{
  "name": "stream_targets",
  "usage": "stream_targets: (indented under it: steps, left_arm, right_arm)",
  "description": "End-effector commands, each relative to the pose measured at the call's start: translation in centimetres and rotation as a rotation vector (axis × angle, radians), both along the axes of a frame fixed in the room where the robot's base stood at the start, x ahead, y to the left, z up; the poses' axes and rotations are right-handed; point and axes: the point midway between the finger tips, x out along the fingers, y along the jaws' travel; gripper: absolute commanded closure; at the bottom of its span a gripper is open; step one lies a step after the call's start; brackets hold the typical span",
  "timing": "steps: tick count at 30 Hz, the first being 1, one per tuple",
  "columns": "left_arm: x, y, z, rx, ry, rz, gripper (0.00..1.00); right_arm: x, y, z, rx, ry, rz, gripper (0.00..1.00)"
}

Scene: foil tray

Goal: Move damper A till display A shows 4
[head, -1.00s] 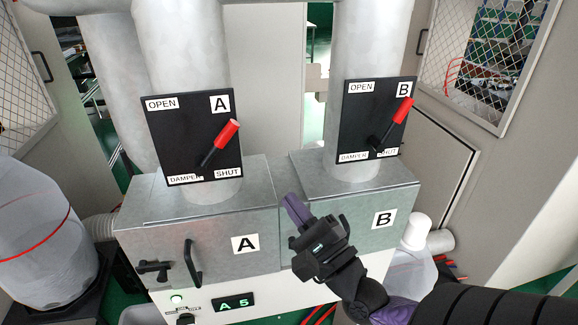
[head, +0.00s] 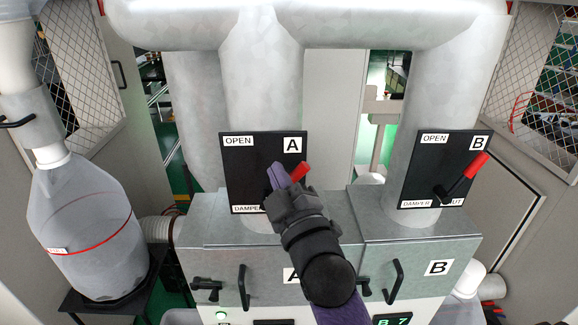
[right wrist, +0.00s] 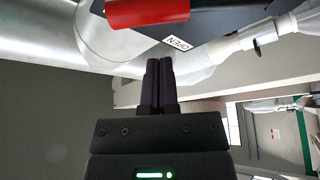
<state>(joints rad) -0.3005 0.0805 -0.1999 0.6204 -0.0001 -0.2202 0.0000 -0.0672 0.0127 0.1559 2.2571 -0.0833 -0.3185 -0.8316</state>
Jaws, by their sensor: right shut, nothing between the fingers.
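Damper A's black panel (head: 238,175) is on the left pipe, marked OPEN at top and DAMPER at the bottom. Its red lever grip (head: 301,170) points up and right; its pivot is hidden behind my gripper. My right gripper (head: 275,173) is shut and empty in front of the panel, just left of the red grip. In the right wrist view the red grip (right wrist: 147,12) is at the top, by the shut fingertips (right wrist: 159,65); contact cannot be told. Display A (head: 273,322) is cut by the lower picture edge and its number is unreadable. My left gripper is not in view.
Damper B's panel (head: 418,165) stands to the right, its red lever (head: 476,166) tilted up and right. Display B (head: 391,320) reads 7. Metal boxes with handles sit below both panels.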

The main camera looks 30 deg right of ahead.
Motion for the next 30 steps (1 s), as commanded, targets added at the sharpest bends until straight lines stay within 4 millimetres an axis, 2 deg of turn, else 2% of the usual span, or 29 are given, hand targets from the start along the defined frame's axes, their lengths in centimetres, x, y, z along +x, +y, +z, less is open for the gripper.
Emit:
stream_targets:
  steps: [1,5,7,12,25,30]
  left_arm:
    - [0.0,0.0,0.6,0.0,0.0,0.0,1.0]
    - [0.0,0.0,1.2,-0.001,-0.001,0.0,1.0]
    - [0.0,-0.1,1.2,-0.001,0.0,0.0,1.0]
    - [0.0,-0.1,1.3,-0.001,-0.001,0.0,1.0]
    - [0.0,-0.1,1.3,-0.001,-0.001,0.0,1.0]
    - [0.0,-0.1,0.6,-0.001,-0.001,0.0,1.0]
  right_arm:
    - [1.0,-0.2,0.7,0.002,-0.003,0.0,1.0]
    - [3.6,-0.7,1.5,-0.001,-0.003,0.0,1.0]
    - [2.8,-1.3,0.3,-0.001,0.005,0.0,1.0]
    - [1.6,-2.4,-1.1,0.0,0.003,0.001,1.0]
    - [1.2,-2.8,-1.6,0.004,-0.002,0.002,1.0]
    - [0.5,-3.6,-2.5,0.061,-0.036,0.001,1.0]
